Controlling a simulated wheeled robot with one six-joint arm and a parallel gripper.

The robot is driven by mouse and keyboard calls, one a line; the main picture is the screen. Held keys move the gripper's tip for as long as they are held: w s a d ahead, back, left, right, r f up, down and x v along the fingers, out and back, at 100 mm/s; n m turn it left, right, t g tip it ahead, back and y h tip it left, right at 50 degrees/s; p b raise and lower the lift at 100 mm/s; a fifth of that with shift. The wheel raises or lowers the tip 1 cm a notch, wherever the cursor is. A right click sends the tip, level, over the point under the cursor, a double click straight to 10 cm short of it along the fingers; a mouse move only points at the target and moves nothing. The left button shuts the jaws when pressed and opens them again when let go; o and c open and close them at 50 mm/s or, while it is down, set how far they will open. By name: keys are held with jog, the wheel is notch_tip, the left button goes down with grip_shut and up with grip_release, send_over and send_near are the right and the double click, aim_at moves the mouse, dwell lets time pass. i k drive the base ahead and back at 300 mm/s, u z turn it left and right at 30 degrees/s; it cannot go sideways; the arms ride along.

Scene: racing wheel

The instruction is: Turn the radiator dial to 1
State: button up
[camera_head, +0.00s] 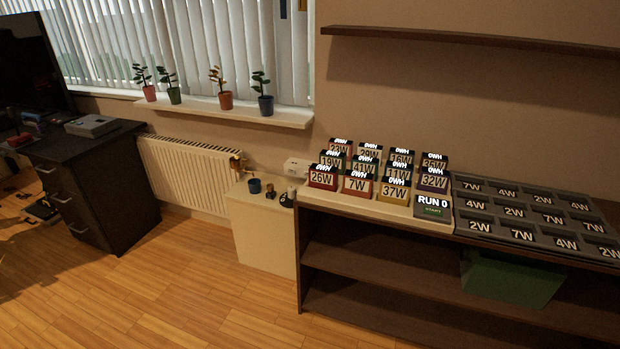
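A white ribbed radiator (186,174) stands against the wall below the window sill, left of centre. A small brass-coloured fitting (237,163) sits at its upper right end, just behind the cream cabinet. This looks like the radiator's dial and valve, but its numbers are too small to read and its setting cannot be told. My gripper and arm are not in view.
A cream cabinet (262,235) with a dark blue cup (255,186) and small items stands in front of the radiator's right end. A dark drawer unit (95,178) is at left, a brown shelf unit (400,262) with labelled blocks at right. Wooden floor (150,290) is clear in front.

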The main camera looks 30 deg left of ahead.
aim_at(292, 191)
jog(key=u, duration=1.1)
jog(key=i, duration=0.6)
jog(key=u, duration=0.65)
jog(key=i, duration=1.75)
jog(key=z, duration=0.65)
